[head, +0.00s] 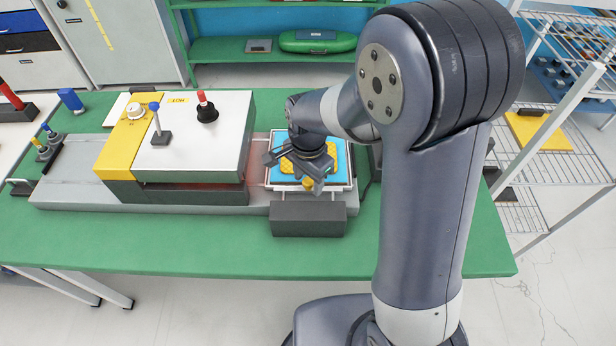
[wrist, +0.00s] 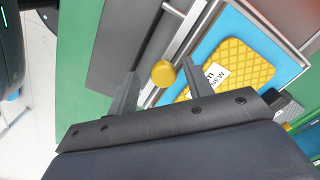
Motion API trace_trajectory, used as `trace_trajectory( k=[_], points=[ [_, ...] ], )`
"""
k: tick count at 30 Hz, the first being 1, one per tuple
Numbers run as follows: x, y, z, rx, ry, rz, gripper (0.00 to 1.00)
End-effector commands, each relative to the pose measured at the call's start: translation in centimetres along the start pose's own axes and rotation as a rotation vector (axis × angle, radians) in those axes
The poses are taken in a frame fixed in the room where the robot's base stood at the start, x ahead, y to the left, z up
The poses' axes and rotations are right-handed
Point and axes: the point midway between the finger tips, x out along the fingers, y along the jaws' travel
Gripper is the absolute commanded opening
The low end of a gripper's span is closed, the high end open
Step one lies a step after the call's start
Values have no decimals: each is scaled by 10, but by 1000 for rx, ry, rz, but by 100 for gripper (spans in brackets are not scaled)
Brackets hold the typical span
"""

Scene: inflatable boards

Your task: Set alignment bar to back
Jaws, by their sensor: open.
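A yellow knob (wrist: 163,73) stands between the two fingers of my gripper (wrist: 160,70) in the wrist view, with gaps at its sides. The fingers are open and hold nothing. The knob appears to belong to a silver bar (wrist: 186,33) along the edge of the blue sheet (wrist: 212,47); I take this as the alignment bar. In the head view the knob (head: 308,184) shows just below my gripper (head: 303,176), at the front of the framed blue tray (head: 342,150). My wrist hides part of the tray and bar.
A yellow quilted board (wrist: 242,68) with a "NEW" label lies on the blue sheet. A dark grey block (head: 308,218) stands in front of the tray. Left of it is a white-lidded press (head: 205,150) with knobs and levers. The green table front (head: 180,245) is clear.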

Motion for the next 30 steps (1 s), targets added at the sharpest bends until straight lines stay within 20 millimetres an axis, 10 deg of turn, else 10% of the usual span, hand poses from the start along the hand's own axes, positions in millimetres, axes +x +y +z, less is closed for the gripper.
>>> trace_trajectory(
  k=[21,30],
  points=[
    [-100,-1,0,0,1,-3,48],
    [-108,0,0,0,0,0,48]
  ],
)
